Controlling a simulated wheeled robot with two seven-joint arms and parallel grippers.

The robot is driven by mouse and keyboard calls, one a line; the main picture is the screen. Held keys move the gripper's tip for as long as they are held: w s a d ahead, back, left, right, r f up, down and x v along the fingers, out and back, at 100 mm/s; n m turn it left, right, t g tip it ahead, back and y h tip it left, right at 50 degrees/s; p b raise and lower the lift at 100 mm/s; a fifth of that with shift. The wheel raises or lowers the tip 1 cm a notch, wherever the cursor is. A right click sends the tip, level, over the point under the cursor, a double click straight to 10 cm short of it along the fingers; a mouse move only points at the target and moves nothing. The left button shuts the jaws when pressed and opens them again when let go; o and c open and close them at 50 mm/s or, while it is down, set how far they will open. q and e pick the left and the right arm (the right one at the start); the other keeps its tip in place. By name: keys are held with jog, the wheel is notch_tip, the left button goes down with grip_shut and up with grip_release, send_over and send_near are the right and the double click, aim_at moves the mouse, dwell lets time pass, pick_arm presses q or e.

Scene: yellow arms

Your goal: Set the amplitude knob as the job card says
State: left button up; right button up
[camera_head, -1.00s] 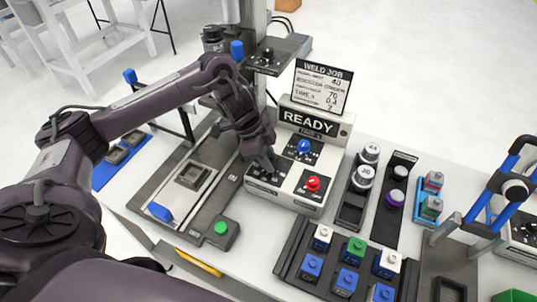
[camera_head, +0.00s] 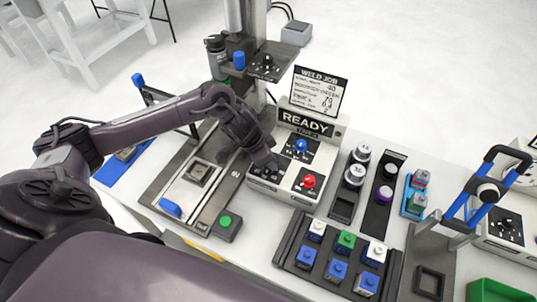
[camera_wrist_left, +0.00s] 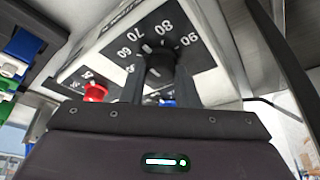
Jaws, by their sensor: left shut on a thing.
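My left gripper (camera_head: 267,166) is at the front-left dial of the white welder box (camera_head: 284,196). In the left wrist view the gripper (camera_wrist_left: 160,88) is shut on the black amplitude knob (camera_wrist_left: 158,62), one finger on each side. The dial around the knob shows 50 to 90, and a white mark on the knob points up-left, about toward 70. The weld job card (camera_head: 317,92) stands above the READY display (camera_head: 305,124). Its small print is hard to read; 40, 70 and 0.4 seem to show. My right gripper is not in view.
A red button (camera_head: 309,181) sits right of the gripped knob, with a blue knob (camera_head: 301,146) behind. A green button (camera_head: 225,221) stands front left. A rack of coloured blocks (camera_head: 337,268) lies in front. Grey and black dials (camera_head: 355,174) stand to the right.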

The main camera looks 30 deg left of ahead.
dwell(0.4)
pick_arm(q)
jog(key=o, duration=1)
jog(key=shift+c, duration=0.2)
jog(key=b+v, duration=0.1)
jog(key=v, duration=0.7)
jog(key=shift+f, duration=0.1)
